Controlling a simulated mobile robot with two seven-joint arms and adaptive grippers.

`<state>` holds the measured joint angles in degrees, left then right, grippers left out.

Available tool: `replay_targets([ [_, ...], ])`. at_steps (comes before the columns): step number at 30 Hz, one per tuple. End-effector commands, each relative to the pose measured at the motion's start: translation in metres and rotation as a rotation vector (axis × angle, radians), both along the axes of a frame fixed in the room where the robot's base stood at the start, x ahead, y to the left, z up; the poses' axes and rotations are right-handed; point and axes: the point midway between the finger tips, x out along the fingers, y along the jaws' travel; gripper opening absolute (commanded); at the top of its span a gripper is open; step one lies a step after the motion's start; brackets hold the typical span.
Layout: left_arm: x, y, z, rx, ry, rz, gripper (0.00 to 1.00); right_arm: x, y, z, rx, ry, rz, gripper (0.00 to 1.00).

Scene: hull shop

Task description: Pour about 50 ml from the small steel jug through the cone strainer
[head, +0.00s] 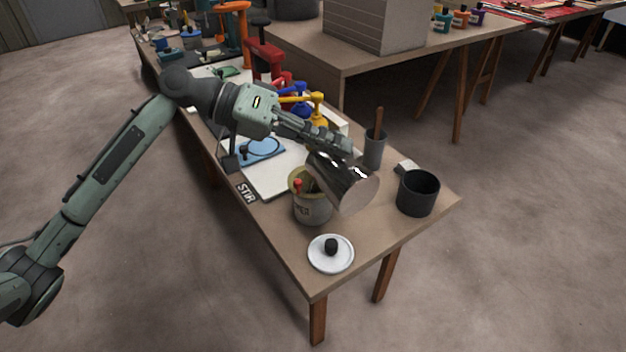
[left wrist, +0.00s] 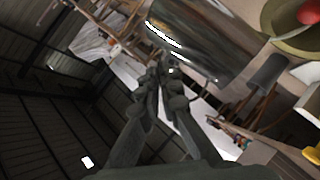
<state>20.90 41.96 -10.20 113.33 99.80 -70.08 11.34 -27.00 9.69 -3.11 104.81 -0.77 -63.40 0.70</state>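My left gripper (head: 342,150) is shut on the small steel jug (head: 337,184), apparently at its handle. The jug is shiny, strongly tilted and off the table, with a flat round end facing lower right in the head view. It also shows at the top of the left wrist view (left wrist: 205,42), just beyond the closed fingers (left wrist: 165,75). The jug partly covers a light pot (head: 313,212) with an olive inside and a red-tipped thing in it. I cannot make out the cone strainer or any liquid stream. My right gripper is out of view.
A dark open cup (head: 418,194) stands right of the jug. A grey holder (head: 374,154) with a wooden stick stands behind. A white lid (head: 331,261) with a black knob lies near the front corner. Coloured tools and a blue item (head: 262,150) lie farther back.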

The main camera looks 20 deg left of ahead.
Motion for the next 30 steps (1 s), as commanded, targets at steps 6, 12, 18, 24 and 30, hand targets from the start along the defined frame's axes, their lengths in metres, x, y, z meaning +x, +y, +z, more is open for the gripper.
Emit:
replay_targets([
  [6, 0.002, 0.002, 0.002, -0.017, 0.012, 0.001, 0.00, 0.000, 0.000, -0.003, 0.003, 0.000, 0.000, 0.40],
  [12, 0.003, 0.004, 0.003, -0.032, 0.022, 0.001, 0.00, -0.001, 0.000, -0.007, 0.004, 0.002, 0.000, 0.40],
  [18, 0.003, 0.004, 0.003, -0.036, 0.024, 0.000, 0.00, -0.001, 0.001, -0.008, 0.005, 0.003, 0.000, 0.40],
  [24, 0.005, 0.006, 0.004, -0.049, 0.035, 0.001, 0.00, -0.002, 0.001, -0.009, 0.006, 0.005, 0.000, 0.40],
  [30, -0.011, -0.012, -0.013, 0.088, -0.082, -0.005, 0.00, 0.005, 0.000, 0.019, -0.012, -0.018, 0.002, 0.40],
])
